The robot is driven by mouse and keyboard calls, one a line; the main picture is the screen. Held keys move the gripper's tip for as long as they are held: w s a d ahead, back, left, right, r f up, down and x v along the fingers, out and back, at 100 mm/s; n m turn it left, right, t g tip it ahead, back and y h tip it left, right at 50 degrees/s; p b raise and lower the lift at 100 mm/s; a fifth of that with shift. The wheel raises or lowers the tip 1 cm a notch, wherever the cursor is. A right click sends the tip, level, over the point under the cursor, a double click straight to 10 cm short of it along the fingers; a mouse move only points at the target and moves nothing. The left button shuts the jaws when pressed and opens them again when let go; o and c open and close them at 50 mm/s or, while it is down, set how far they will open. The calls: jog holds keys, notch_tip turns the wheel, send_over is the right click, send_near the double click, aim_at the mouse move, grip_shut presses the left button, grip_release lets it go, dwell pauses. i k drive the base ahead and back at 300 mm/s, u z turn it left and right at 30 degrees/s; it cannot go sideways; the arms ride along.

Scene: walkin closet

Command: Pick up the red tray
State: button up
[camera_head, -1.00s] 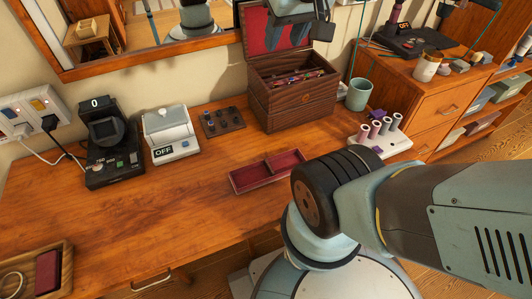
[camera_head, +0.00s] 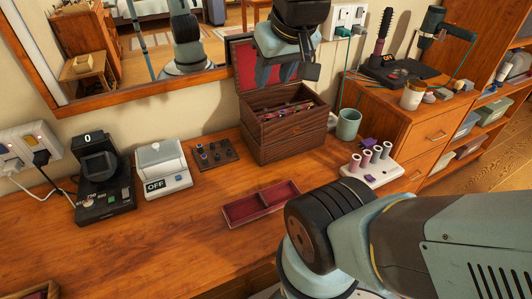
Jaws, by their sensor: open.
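The red tray (camera_head: 241,211) is a shallow, two-part wooden tray with a red lining. It lies flat on the wooden counter in front of the wooden box (camera_head: 292,142). My gripper (camera_head: 289,64) is at the top middle, in front of the box's raised red-lined lid (camera_head: 249,75). It is open, empty and well above the tray, apart from it. The fingertips are dark and partly hard to make out against the lid. My arm's dark joint stands close to the tray's right end in the picture.
A stand with several rolls (camera_head: 371,177) and a green cup (camera_head: 348,124) are right of the box. A knob panel (camera_head: 214,153), a white device marked OFF (camera_head: 162,167) and a black device (camera_head: 103,185) stand left. Counter left of the tray is clear.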

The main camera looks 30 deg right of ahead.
aim_at(241, 212)
jog(key=z, duration=0.15)
jog(key=k, duration=0.95)
jog(key=z, duration=0.4)
